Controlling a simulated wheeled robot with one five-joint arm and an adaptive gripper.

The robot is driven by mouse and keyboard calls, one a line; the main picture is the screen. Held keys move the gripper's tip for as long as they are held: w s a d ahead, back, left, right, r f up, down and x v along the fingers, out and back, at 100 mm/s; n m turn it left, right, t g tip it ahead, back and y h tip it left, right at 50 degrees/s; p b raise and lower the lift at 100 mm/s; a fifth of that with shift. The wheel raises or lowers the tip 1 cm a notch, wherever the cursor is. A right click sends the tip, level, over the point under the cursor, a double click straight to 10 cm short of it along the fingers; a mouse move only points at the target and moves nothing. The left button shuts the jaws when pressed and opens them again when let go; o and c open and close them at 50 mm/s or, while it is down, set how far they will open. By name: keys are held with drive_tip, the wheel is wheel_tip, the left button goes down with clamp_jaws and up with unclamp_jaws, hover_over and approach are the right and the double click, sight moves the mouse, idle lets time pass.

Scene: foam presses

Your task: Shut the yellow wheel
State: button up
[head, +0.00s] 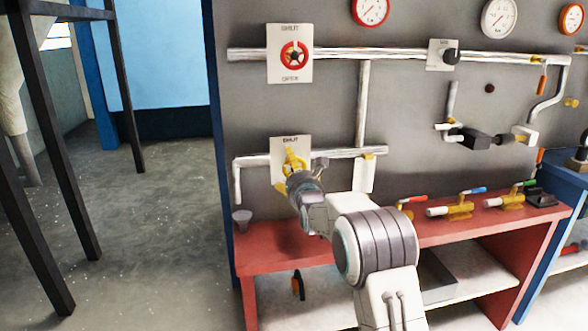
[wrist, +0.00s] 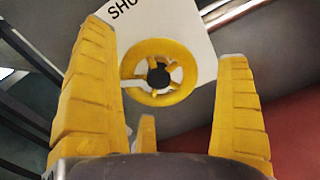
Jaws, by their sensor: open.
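The yellow wheel (wrist: 160,95) is a ring with spokes and a dark hub, mounted in front of a white plate (wrist: 188,40) marked with "SHU" in the wrist view. In the head view the wheel (head: 293,160) sits on the lower pipe, partly hidden behind my gripper (head: 298,172). In the wrist view my gripper (wrist: 180,100) is open, with its yellow ridged fingers on either side of the wheel. The wheel appears beyond the fingers, and I cannot tell whether they touch it.
A red wheel (head: 294,57) on a white plate is on the upper pipe. Open floor lies left, beyond dark posts (head: 45,130).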

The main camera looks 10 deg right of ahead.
drive_tip(key=shift+w, duration=0.3)
drive_tip(key=c, duration=0.6)
drive_tip(key=shift+f, duration=0.2)
drive_tip(key=c, duration=0.6)
drive_tip(key=shift+o, duration=0.2)
